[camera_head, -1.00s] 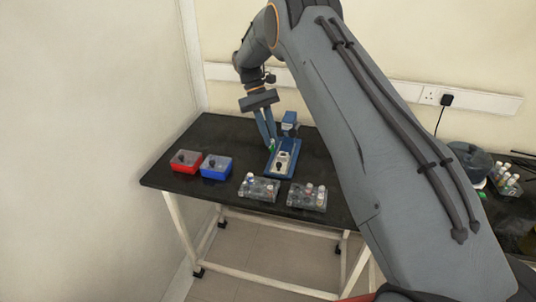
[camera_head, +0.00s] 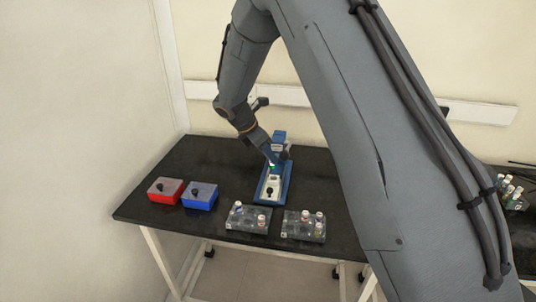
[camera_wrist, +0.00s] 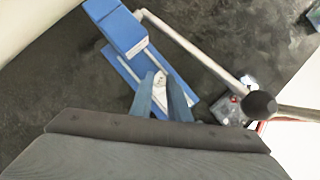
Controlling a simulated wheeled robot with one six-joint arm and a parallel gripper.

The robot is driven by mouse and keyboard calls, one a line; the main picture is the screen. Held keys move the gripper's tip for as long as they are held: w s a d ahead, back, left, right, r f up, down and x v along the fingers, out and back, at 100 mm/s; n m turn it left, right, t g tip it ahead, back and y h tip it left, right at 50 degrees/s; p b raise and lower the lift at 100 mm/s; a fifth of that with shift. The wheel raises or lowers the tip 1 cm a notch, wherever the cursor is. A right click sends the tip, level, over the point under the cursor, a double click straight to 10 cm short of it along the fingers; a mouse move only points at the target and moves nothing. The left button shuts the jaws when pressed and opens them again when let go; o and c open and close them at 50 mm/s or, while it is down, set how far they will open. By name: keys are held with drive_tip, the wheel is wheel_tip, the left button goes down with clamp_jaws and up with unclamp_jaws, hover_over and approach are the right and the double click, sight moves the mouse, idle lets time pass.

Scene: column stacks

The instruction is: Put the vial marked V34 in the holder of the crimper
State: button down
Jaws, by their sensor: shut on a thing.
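The crimper has a long blue base (camera_head: 262,193) with a pale block on it and a blue head (camera_head: 279,137) at its back. In the wrist view its blue head (camera_wrist: 115,28) is at the upper left, with a grey lever ending in a black knob. The vial's mark cannot be read.
A red box (camera_head: 165,191) and a blue box (camera_head: 200,196) stand left of the crimper. Two clear racks (camera_head: 247,218) (camera_head: 303,226) with capped vials stand at the table's front. The black table (camera_head: 150,212) is bare at the back left.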

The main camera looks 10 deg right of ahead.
sight(271, 168)
drive_tip(key=shift+d+f+b, duration=0.2)
drive_tip(key=shift+f+b, duration=0.25)
drive_tip(key=shift+f, duration=0.2)
drive_tip(key=shift+d+f+b, duration=0.2)
drive_tip(key=shift+f+b, duration=0.25)
drive_tip(key=shift+f, duration=0.15)
drive_tip(key=shift+f+b, duration=0.55)
drive_tip(key=shift+f, duration=0.15)
drive_tip(key=shift+a, duration=0.1)
drive_tip(key=shift+s+p, duration=0.1)
drive_tip(key=shift+p, duration=0.25)
drive_tip(key=shift+f, duration=1)
idle(0.7)
drive_tip(key=c, duration=1.3)
unclamp_jaws()
drive_tip(key=shift+r, duration=0.1)
